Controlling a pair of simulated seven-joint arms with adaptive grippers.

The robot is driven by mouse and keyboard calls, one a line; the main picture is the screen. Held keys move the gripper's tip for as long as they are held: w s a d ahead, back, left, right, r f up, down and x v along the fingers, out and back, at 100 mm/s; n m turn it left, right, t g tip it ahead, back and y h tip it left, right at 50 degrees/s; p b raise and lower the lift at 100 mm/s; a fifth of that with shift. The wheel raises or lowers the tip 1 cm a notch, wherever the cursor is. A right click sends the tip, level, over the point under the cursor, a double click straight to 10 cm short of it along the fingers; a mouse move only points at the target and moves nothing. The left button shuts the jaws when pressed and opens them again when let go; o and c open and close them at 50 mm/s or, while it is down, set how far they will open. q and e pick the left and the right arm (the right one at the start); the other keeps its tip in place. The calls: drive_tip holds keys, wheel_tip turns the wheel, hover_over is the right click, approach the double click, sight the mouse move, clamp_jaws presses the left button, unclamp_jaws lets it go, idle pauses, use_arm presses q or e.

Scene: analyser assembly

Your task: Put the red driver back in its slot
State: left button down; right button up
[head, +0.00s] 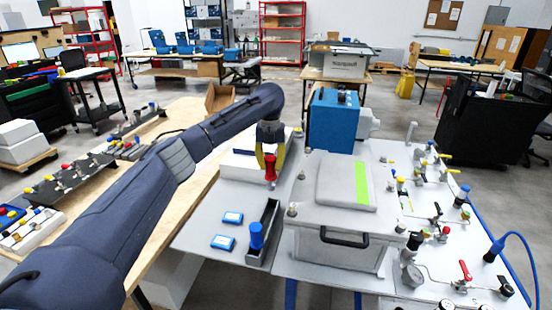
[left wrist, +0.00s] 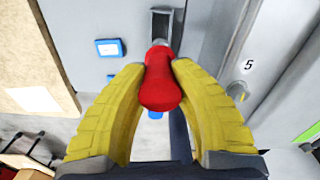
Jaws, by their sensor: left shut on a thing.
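My left gripper (head: 266,160) has yellow fingers and is shut on the red driver (head: 270,170), which hangs upright below the fingertips in the head view. In the left wrist view the red driver (left wrist: 160,82) sits between the two yellow fingers. Below it in the head view is a dark grey slotted holder (head: 268,222) on the light grey table. A blue driver (head: 256,236) stands in the near end of this holder. The far part of the holder looks empty. The red driver appears above the holder; the exact gap cannot be told. My right gripper is not seen.
Two small blue-and-white boxes (head: 222,242) lie left of the holder. A grey lidded case (head: 340,240) with a black handle stands close on its right. A blue device (head: 333,120) stands behind. Valves and gauges (head: 430,230) fill the right panel.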

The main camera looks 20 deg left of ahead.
sight(271, 176)
use_arm(q)
drive_tip(key=shift+f, duration=2.65)
wheel_tip(271, 176, down, 8)
idle(2.9)
drive_tip(key=shift+r, duration=0.1)
drive_tip(key=c, duration=1.3)
unclamp_jaws()
drive_tip(key=shift+o, duration=0.6)
drive_tip(key=o, duration=0.5)
wheel_tip(271, 176, up, 12)
